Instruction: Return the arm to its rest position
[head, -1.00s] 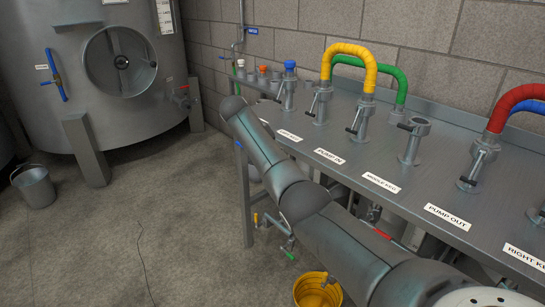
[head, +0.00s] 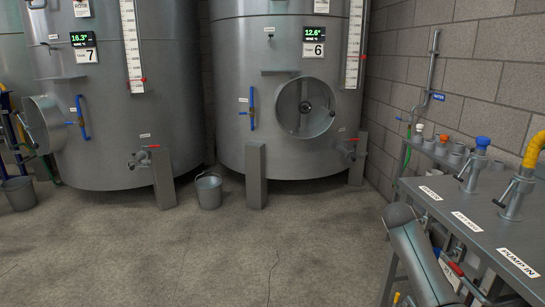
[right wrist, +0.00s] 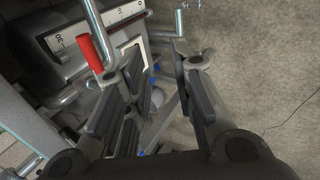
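My arm (head: 421,262) shows at the lower right in the head view, beside the front edge of the grey steel bench (head: 475,212). No gripper shows in the head view. In the right wrist view my right gripper (right wrist: 158,62) has its two dark fingers apart, with nothing held between them. Metal parts and floor show behind the gap. My left gripper is in neither view.
A red-handled lever (right wrist: 93,52) and a numbered scale (right wrist: 108,14) are close to the right gripper's left finger. Tank 6 (head: 230,120) and tank 7 (head: 110,120) stand behind, with a bucket (head: 209,192) between them. The middle floor is clear.

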